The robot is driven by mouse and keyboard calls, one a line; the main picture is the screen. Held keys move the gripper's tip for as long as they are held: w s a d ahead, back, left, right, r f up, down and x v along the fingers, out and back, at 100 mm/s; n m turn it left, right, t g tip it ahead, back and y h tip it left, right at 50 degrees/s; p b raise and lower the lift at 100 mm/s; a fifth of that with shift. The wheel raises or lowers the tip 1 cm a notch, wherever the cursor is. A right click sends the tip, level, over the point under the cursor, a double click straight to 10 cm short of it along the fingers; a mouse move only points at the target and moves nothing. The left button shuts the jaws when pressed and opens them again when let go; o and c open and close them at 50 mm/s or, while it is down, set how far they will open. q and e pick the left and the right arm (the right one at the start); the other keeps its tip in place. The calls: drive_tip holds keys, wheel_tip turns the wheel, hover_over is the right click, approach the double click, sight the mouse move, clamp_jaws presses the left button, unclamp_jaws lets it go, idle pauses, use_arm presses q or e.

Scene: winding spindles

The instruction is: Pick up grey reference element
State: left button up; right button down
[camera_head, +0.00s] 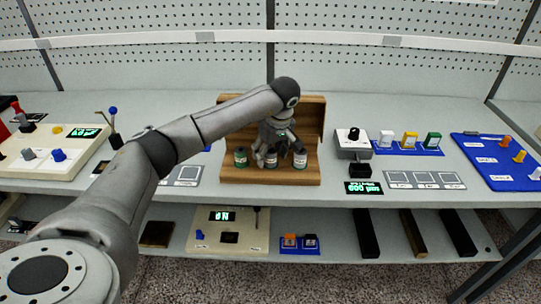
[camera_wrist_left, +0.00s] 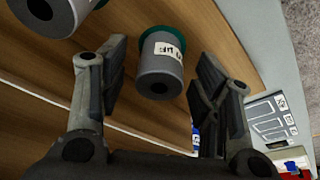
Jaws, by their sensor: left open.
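Several small cylinders stand in a row in a wooden holder (camera_head: 310,120) on the shelf: a dark green one (camera_head: 240,158) at the left, a middle one (camera_head: 271,161) partly hidden by my gripper, and a pale one (camera_head: 300,161) at the right. My left gripper (camera_head: 270,148) is open and reaches down at the middle of the row. In the left wrist view, a grey cylinder (camera_wrist_left: 160,75) with a green rim and white label lies between the open fingers, with gaps at both sides. A second grey cylinder (camera_wrist_left: 55,12) is at the upper left. My right gripper is out of view.
The holder's wooden back rises behind the row. A grey device (camera_head: 352,145) and a blue tray (camera_head: 408,149) with coloured blocks are to the right. A control panel (camera_head: 48,150) is at the left. A lower shelf (camera_head: 340,236) holds more items.

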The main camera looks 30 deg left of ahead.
use_arm(q)
drive_tip(key=shift+d, duration=0.1)
drive_tip(key=c, duration=1.1)
drive_tip(key=shift+r, duration=0.1)
